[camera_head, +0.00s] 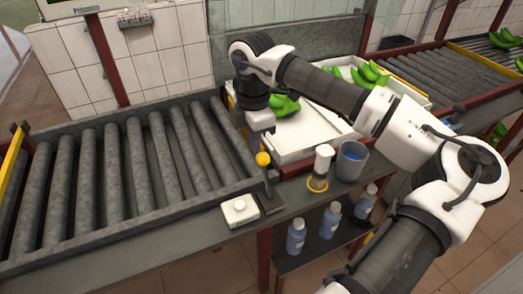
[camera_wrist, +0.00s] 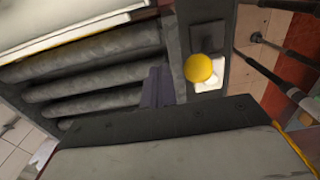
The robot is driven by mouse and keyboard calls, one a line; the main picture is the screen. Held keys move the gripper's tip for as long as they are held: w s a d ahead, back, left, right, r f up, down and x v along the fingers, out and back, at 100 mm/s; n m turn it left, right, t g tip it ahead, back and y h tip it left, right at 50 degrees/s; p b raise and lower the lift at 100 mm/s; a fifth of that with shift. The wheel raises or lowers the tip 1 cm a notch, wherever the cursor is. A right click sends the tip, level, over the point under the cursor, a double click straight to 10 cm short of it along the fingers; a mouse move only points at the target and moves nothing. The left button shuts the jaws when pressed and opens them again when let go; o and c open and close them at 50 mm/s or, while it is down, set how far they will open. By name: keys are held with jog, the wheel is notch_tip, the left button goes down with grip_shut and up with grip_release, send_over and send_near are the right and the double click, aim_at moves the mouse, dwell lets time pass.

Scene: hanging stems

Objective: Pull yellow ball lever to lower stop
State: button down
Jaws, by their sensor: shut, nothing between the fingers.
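The yellow ball (camera_head: 263,159) tops a dark lever that stands at the right end of the left roller conveyor, on the grey ledge. My gripper (camera_head: 258,143) points down just above and beside the ball in the head view; its fingertips are hard to make out there. In the wrist view, the ball (camera_wrist: 199,68) lies just right of the closed dark fingers (camera_wrist: 158,84), with nothing between them. I cannot tell whether the fingers touch the ball. The lever's shaft is mostly hidden behind the ball in the wrist view.
A white block with a round button (camera_head: 240,210) sits on the ledge beside the lever. The roller conveyor (camera_head: 130,160) fills the left. A white tray (camera_head: 318,136) with green bananas, a white-topped jar (camera_head: 323,160) and a grey cup (camera_head: 351,161) stand right. Bottles are on a lower shelf.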

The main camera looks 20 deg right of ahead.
aim_at(269, 186)
jog(key=shift+f, duration=0.1)
jog(key=shift+f+b, duration=1.45)
jog(key=shift+b, duration=0.3)
jog(key=shift+s, duration=0.1)
jog(key=shift+s+d+b, duration=0.2)
jog(key=shift+s+b, duration=1.25)
jog(key=shift+s, duration=2.9)
jog(key=shift+w+b, duration=0.3)
jog(key=shift+w, duration=0.2)
jog(key=shift+w+r, duration=0.1)
jog(key=shift+r, duration=0.05)
notch_tip(269, 186, up, 10)
jog(key=p, duration=0.5)
